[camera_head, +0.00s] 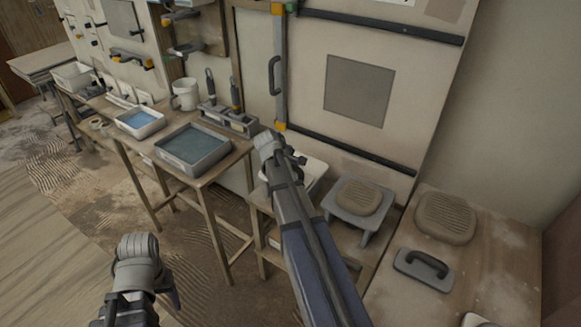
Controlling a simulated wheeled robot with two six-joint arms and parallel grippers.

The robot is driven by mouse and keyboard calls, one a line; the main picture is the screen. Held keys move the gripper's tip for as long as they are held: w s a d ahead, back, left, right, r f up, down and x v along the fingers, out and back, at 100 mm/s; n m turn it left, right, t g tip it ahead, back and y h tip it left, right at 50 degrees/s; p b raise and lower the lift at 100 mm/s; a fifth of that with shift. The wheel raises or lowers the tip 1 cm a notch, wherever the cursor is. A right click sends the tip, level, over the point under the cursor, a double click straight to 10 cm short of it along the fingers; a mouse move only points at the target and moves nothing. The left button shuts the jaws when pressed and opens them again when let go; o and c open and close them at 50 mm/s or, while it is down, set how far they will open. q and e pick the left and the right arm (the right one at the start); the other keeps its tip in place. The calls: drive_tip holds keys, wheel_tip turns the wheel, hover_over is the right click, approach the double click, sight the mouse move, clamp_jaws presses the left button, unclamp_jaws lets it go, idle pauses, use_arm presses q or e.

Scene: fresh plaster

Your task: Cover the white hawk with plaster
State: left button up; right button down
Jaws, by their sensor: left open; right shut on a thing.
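A white, flat-looking thing (314,171) shows behind the end of my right arm. It may be the white hawk, but the arm hides much of it and I cannot tell whether plaster lies on it. My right gripper (290,158) is at the far end of the long arm, beside this white thing. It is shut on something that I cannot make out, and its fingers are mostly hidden. My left gripper (128,300) is low at the left, over the floor, open, with no thing visible in it. A brown ridged mound (358,198) sits on a grey square stand (341,209).
A bench at the left carries a large grey tray (222,161), a smaller white tray (151,129), a white mug (186,95) and upright dark-handled tools (236,94). On the right table (391,301) are another ridged mound (445,217) and a grey float (410,267). Panelled wall stands behind.

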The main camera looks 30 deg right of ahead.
sight(299, 169)
drive_tip(key=shift+s+d+r, duration=0.1)
drive_tip(key=shift+s+d, duration=0.2)
drive_tip(key=shift+s, duration=0.4)
drive_tip(key=shift+s+d, duration=0.3)
drive_tip(key=shift+s, duration=0.4)
drive_tip(key=shift+w, duration=0.15)
drive_tip(key=shift+w+a, duration=0.35)
drive_tip(key=shift+w, duration=0.3)
drive_tip(key=shift+w+a, duration=0.3)
drive_tip(key=shift+w, duration=0.3)
drive_tip(key=shift+w, duration=0.1)
drive_tip(key=shift+w+a, duration=0.3)
drive_tip(key=shift+w, duration=0.4)
drive_tip(key=shift+w+a, duration=0.25)
drive_tip(key=shift+w, duration=0.4)
drive_tip(key=shift+w, duration=0.15)
drive_tip(key=shift+w+a, duration=0.3)
drive_tip(key=shift+w, duration=0.3)
drive_tip(key=shift+w+a, duration=0.25)
drive_tip(key=shift+w, duration=0.35)
drive_tip(key=shift+w+d, duration=0.4)
drive_tip(key=shift+d, duration=0.55)
drive_tip(key=shift+w+d, duration=0.35)
drive_tip(key=shift+d, duration=0.6)
drive_tip(key=shift+w+d, duration=0.4)
drive_tip(key=shift+d, duration=0.55)
